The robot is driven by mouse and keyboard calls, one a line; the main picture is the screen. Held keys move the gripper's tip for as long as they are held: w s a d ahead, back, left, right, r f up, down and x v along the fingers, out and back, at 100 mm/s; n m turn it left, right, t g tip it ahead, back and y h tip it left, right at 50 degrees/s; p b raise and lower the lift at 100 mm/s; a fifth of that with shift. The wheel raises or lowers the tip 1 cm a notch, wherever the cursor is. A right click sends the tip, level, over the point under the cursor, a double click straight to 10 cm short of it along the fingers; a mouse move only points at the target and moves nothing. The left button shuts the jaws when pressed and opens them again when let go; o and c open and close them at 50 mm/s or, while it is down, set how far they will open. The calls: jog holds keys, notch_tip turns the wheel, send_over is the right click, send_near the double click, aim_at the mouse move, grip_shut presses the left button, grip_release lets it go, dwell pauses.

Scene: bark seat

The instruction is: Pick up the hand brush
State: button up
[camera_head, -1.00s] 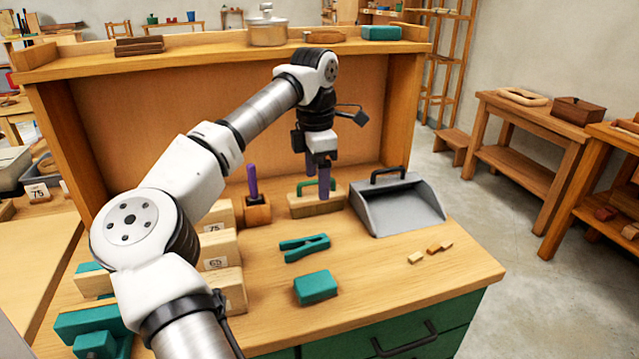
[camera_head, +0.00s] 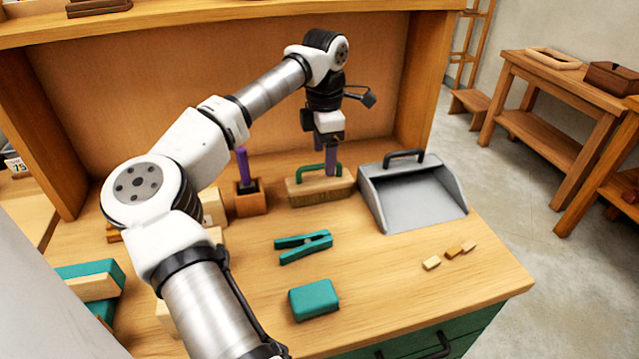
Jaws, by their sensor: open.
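The hand brush (camera_head: 318,193) is a wooden block with pale bristles and a green loop handle. It lies on the workbench, left of the grey dustpan. My gripper (camera_head: 325,163) points down at the right part of the brush's handle, with its purple fingers apart. One finger shows in front of the handle, its tip near the top of the block. The other is partly hidden behind the handle. I cannot tell whether either finger touches the brush.
The dustpan (camera_head: 418,200) stands close on the right. A wooden holder (camera_head: 251,203) with a purple-handled tool is left of the brush. A green clamp (camera_head: 303,246), a green block (camera_head: 314,299) and small wood pieces (camera_head: 453,252) lie in front. A back panel (camera_head: 180,110) rises behind.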

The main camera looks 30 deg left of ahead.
aim_at(320, 179)
notch_tip(320, 179, down, 3)
jog(key=shift+r, duration=0.2)
jog(key=f+p, duration=0.1)
jog(key=f, duration=0.1)
jog(key=s+f+p, duration=0.1)
jog(key=f, duration=0.1)
jog(key=shift+a, duration=0.2)
jog(key=shift+f, duration=0.6)
jog(key=c, duration=1.1)
jog(key=shift+c, duration=0.2)
jog(key=shift+r, duration=0.1)
notch_tip(320, 179, up, 20)
jog(key=b, duration=0.2)
